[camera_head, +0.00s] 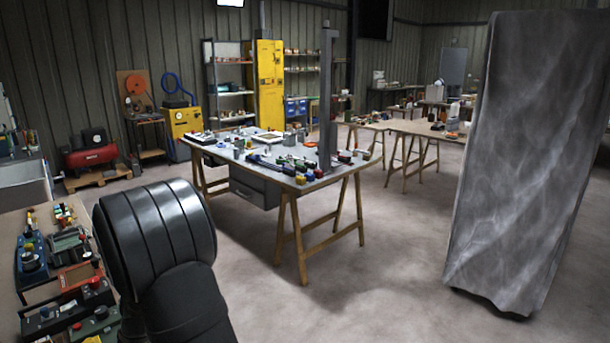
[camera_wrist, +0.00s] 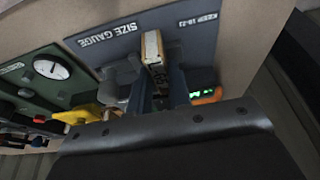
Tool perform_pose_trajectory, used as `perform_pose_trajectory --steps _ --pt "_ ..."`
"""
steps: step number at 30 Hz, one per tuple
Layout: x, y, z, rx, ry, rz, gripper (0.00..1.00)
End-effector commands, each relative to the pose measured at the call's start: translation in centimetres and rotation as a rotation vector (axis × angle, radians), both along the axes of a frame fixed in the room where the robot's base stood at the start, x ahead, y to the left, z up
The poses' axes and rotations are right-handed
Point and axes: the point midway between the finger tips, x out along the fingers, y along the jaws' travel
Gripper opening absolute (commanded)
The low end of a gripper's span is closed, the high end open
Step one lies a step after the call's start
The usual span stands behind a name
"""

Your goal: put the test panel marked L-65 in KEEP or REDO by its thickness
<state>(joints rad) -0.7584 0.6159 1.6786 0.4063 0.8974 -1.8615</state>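In the wrist view, a narrow block with a pale tan edge (camera_wrist: 152,47), likely the test panel, stands at the size gauge. No L-65 mark is readable on it. My gripper (camera_wrist: 158,84) is around its lower part, with a finger close on each side, and looks shut on it. The size gauge (camera_wrist: 95,42) is a blue-grey board lettered SIZE GAUGE and KEEP 18-21. Its lit green display (camera_wrist: 203,92) is partly hidden and I cannot read it. No KEEP or REDO container can be made out. The head view does not show my gripper.
A green box with a white dial (camera_wrist: 50,68) and a yellow part (camera_wrist: 78,115) lie left of the gauge. In the head view, a cluttered bench (camera_head: 35,215) is at left, a trestle table (camera_head: 325,185) mid-room, and a tall grey slab (camera_head: 530,160) at right.

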Motion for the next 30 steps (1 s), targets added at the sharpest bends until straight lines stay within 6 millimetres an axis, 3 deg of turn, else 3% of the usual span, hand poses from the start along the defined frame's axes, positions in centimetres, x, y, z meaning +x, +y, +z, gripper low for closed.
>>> perform_pose_trajectory --steps 8,30 --pt "0.0 0.0 0.5 0.001 -0.001 -0.001 0.0" --pt "0.0 0.0 6.4 0.002 -0.002 0.0 0.0"
